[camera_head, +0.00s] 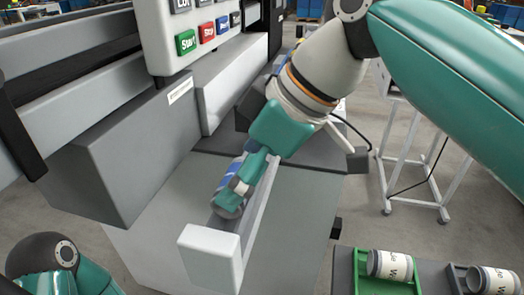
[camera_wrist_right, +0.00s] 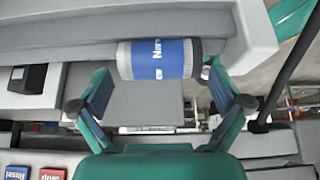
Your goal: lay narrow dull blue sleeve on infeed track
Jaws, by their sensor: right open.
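The narrow dull blue sleeve (camera_head: 227,203), a blue cylinder with grey ends, lies in the infeed track (camera_head: 262,205), behind its white end block. In the right wrist view the sleeve (camera_wrist_right: 158,60) shows its printed label and lies lengthwise along the grey trough. My right gripper (camera_head: 240,184) is at the sleeve and partly hides it in the head view. In the wrist view its fingers (camera_wrist_right: 160,78) are spread apart, with the sleeve beyond and between their tips; contact cannot be told. Only a joint of my left arm shows at lower left; its gripper is out of view.
A control panel (camera_head: 205,35) with coloured buttons hangs above the grey machine housing (camera_head: 125,150). At lower right, white sleeves marked "Wide" sit in a green holder (camera_head: 362,286) and a dark holder. A white stand (camera_head: 412,160) is at the right.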

